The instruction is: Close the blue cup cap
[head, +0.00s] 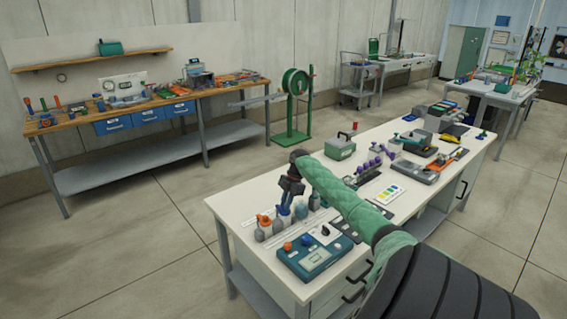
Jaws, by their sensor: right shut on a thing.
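My right gripper (288,196) reaches in over the near left part of the white bench and points down. It is shut on the blue cap (285,208), which sits at the top of a small cup in the row. The fingers hide part of the cap, so I cannot tell how far it is closed. A cup with an orange cap (263,220) stands just to the left. Grey and bluish cups stand to the right, close by. My left gripper is out of view.
On the white bench (240,228), a teal device (315,256) with knobs lies in front of the cups. A green box (340,147), purple items and a colour chart (390,194) stand further right. A wooden workbench (85,120) and green hose reel (295,83) stand behind.

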